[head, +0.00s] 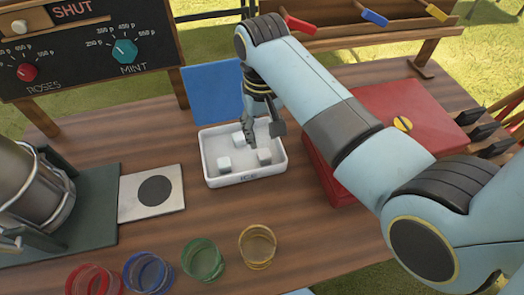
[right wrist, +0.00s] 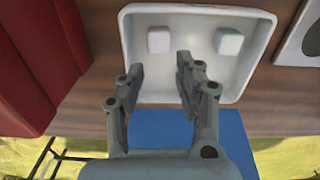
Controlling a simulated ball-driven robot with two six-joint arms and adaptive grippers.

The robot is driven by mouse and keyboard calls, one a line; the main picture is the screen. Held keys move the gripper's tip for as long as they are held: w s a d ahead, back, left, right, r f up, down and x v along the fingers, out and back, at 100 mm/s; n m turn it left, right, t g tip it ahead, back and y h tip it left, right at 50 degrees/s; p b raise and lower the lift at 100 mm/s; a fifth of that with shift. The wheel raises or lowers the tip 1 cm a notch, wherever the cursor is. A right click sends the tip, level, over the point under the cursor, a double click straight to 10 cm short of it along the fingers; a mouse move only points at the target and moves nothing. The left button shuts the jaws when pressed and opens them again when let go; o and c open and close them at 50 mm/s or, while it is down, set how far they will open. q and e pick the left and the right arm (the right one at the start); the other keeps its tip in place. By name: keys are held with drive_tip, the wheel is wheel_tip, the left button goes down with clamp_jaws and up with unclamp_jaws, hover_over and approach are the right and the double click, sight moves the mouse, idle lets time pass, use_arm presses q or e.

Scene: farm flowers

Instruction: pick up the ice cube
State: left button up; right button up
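A white tray (head: 212,179) marked ICE stands on the wooden table, with small pale ice cubes in it. In the head view one ice cube (head: 225,163) is at the front left, another (head: 264,156) at the right, and a third (head: 239,138) towards the back. My right gripper (head: 252,140) points down over the back part of the tray. In the right wrist view the gripper (right wrist: 160,68) is open, with nothing seen between its fingers. Two cubes, left (right wrist: 159,40) and right (right wrist: 229,42), lie beyond its fingertips; the third is not visible there. My left gripper is not in view.
A red box (head: 400,112) stands right of the tray, under my right arm. A blue panel (head: 210,92) is behind the tray. A white plate (head: 130,208) with a dark disc lies left. Red, blue, green (head: 203,260) and yellow (head: 257,247) cups stand in front.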

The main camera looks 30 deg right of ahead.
sight(263, 149)
drive_tip(key=shift+f, duration=0.8)
wheel_tip(263, 149, down, 5)
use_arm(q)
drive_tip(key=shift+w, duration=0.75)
use_arm(e)
drive_tip(key=c, duration=0.5)
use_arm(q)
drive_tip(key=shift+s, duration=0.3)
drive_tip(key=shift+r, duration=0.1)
use_arm(e)
drive_tip(key=shift+r, duration=0.1)
